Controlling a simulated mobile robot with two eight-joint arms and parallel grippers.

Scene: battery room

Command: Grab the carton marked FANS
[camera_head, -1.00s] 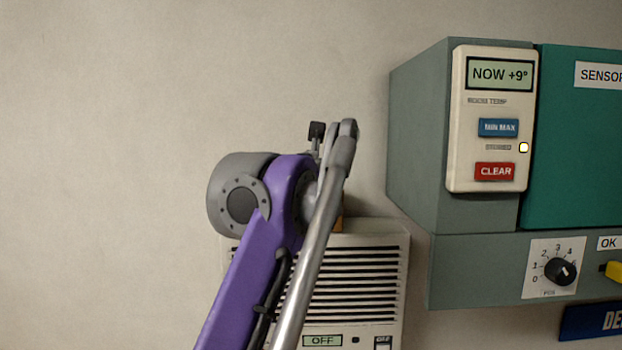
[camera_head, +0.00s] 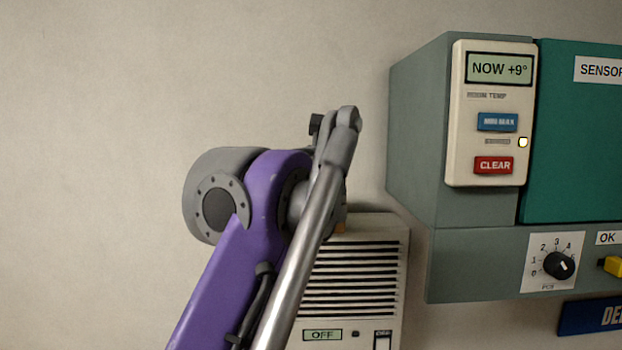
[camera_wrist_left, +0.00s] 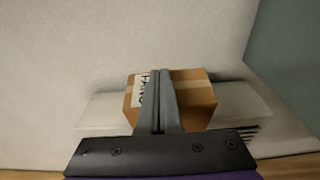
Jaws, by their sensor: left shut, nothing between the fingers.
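The brown carton (camera_wrist_left: 194,98) shows in the left wrist view, with a tape strip and a white label (camera_wrist_left: 138,90) on its left part. The label's lettering is sideways and partly covered by my fingers. The carton rests on top of a white louvred unit (camera_wrist_left: 245,105). My left gripper (camera_wrist_left: 160,73) is shut and empty, its fingers in front of the carton in the picture. I cannot tell whether they touch it. In the head view only a small brown edge (camera_head: 341,228) shows behind my left arm, which hides the gripper. My right gripper is not in view.
The louvred unit (camera_head: 365,275) has a display reading OFF. Right of it, a grey-green cabinet (camera_head: 415,150) juts from the wall, carrying a thermometer panel (camera_head: 490,113), a dial (camera_head: 558,265) and a yellow switch (camera_head: 613,267). The wall at left is bare.

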